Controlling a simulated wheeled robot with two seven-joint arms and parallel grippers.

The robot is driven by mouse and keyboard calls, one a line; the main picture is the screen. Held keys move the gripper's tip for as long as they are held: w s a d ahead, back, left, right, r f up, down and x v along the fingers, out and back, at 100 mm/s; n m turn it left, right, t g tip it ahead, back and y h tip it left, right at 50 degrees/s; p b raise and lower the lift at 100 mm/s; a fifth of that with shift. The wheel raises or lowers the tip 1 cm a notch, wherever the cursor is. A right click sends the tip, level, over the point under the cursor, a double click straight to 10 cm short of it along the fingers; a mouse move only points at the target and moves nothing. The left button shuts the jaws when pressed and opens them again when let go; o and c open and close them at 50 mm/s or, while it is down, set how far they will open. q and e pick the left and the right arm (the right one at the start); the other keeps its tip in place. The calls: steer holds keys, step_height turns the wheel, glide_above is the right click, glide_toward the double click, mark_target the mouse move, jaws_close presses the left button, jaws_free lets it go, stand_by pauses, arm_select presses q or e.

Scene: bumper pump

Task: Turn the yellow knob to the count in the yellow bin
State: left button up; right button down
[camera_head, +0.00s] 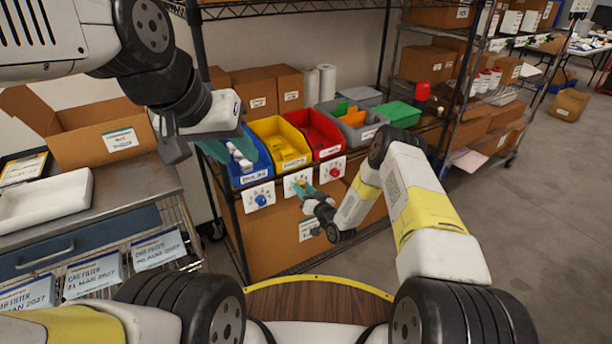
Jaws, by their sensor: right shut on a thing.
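The yellow bin (291,161) stands on the shelf between a blue bin (255,175) and a red bin (327,152). What lies in the yellow bin is too small to make out. Below it is a white dial panel (291,179). My right gripper (303,188) is at this panel, shut on the yellow knob, which its fingers mostly hide. The knob's pointing direction cannot be read.
A blue knob (261,200) and a red knob (334,172) sit on panels either side. White items (240,158) lie in the blue bin. Grey and green bins (398,113) stand to the right. A bench with a white tray (45,200) is at left.

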stand_by(0.3)
steer(key=c, duration=1)
jaws_free()
steer(key=shift+d, duration=0.1)
steer(key=v, duration=0.7)
steer(key=shift+s, duration=0.4)
steer(key=shift+d, duration=0.15)
